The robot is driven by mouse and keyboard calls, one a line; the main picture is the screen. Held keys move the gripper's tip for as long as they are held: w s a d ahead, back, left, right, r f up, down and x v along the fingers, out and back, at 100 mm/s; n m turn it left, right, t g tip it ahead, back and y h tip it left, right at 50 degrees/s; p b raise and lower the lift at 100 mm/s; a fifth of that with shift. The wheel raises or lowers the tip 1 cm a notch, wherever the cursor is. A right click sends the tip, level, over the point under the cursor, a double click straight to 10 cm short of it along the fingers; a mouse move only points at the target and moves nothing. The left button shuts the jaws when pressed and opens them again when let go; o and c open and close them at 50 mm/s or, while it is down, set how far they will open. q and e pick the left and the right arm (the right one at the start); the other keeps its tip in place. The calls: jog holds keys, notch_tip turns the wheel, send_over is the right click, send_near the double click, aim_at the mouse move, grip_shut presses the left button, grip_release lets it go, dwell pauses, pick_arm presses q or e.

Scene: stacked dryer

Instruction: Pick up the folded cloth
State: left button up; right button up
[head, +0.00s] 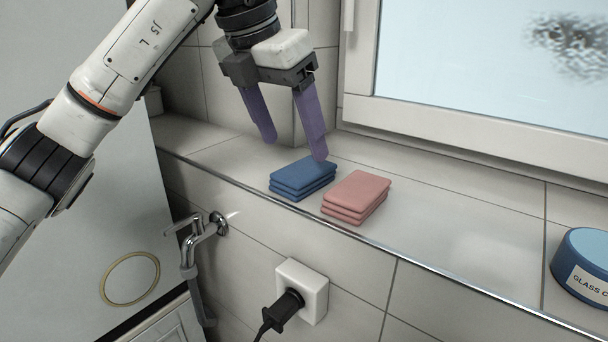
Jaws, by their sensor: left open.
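A blue folded cloth stack (302,178) lies on the tiled window ledge. A pink folded cloth stack (356,197) lies right beside it, to its right and a little nearer the front edge. My left gripper (296,149) hangs over the ledge with its purple fingers pointing down. It is open with nothing between its fingers. Its right fingertip overlaps the back edge of the blue cloth in the picture; I cannot tell whether they touch. My right gripper is not in view.
A blue-lidded round container (582,262) stands on the ledge at the far right. The window frame (470,130) rises behind. Below the ledge are a tap (197,238) and a socket with a black plug (302,291).

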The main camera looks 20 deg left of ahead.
aim_at(301, 169)
pick_arm(q)
jog(key=x, duration=0.2)
jog(key=p+x, duration=0.1)
jog(key=x, duration=0.1)
jog(key=shift+s+d+f, duration=0.15)
jog(key=shift+s+f, duration=0.05)
jog(key=shift+s, duration=0.1)
jog(key=shift+w+f, duration=0.25)
jog(key=shift+f, duration=0.25)
jog(key=shift+f, duration=0.2)
jog(key=c, duration=1.1)
